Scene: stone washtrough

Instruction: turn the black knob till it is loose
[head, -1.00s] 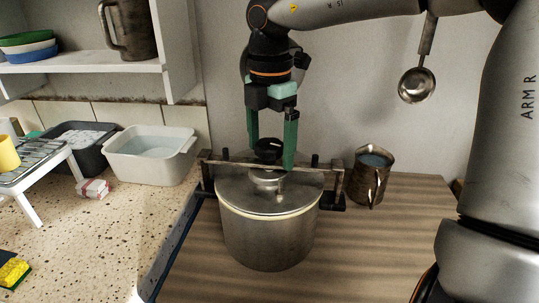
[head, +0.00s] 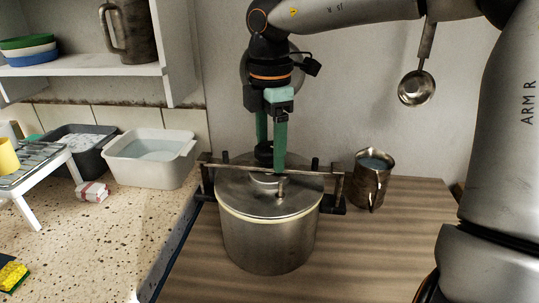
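The black knob (head: 263,152) sits at the middle of a metal clamp bar (head: 317,171) that runs across the lid of a steel pot (head: 268,240). My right gripper (head: 271,155) points straight down over it, with green fingers. One finger is on the knob's near right side and the other is behind it, so the gripper looks shut on the knob. The near finger hides part of the knob. How far the knob is loosened cannot be told. My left gripper is not in view.
A metal jug (head: 370,184) stands right of the pot on the wooden top. A ladle (head: 417,87) hangs on the wall. A white basin (head: 152,160), a dark basin (head: 82,147) and a small rack (head: 28,166) are at the left. The wood in front of the jug is clear.

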